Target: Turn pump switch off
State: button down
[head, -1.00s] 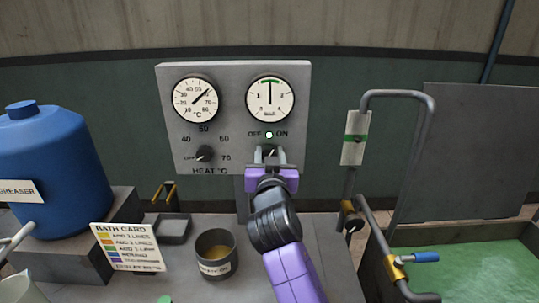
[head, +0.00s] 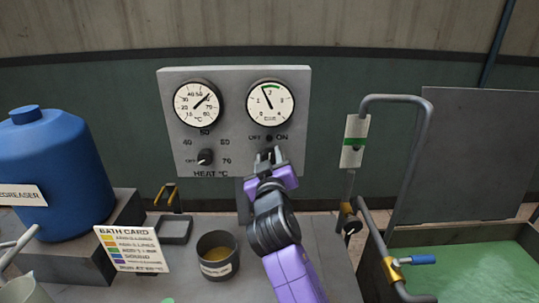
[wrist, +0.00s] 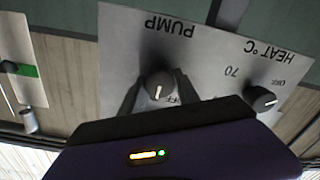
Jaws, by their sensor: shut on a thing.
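The pump switch is a dark round knob (wrist: 158,84) with a pale pointer line, below the upside-down word PUMP in the wrist view. My gripper (wrist: 157,88) has one finger on each side of the knob and is shut on it. The pointer line runs down the wrist picture; the OFF mark lies to its lower right, partly covered by a finger. In the head view my gripper (head: 270,158) hides the knob on the grey panel (head: 235,110). The lamp (head: 268,138) between OFF and ON is dark. The pressure gauge (head: 270,104) needle leans left of upright.
The heat knob (head: 205,157) and temperature gauge (head: 198,103) sit left on the panel. A bath card (head: 132,249), a cup (head: 217,255) and a blue drum (head: 52,180) stand left. A tank of green liquid (head: 485,275) and a bent pipe (head: 425,125) are right.

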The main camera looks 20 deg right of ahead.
jog(key=n+p, duration=0.1)
jog(key=n, duration=0.2)
jog(key=shift+p, duration=0.3)
jog(key=shift+a+n+p, duration=0.1)
jog(key=shift+n+p, duration=0.5)
jog(key=shift+n, duration=1)
jog(key=shift+f, duration=0.1)
jog(key=c, duration=0.9)
grip_release()
jog(key=b+v, duration=0.1)
jog(key=v, duration=0.7)
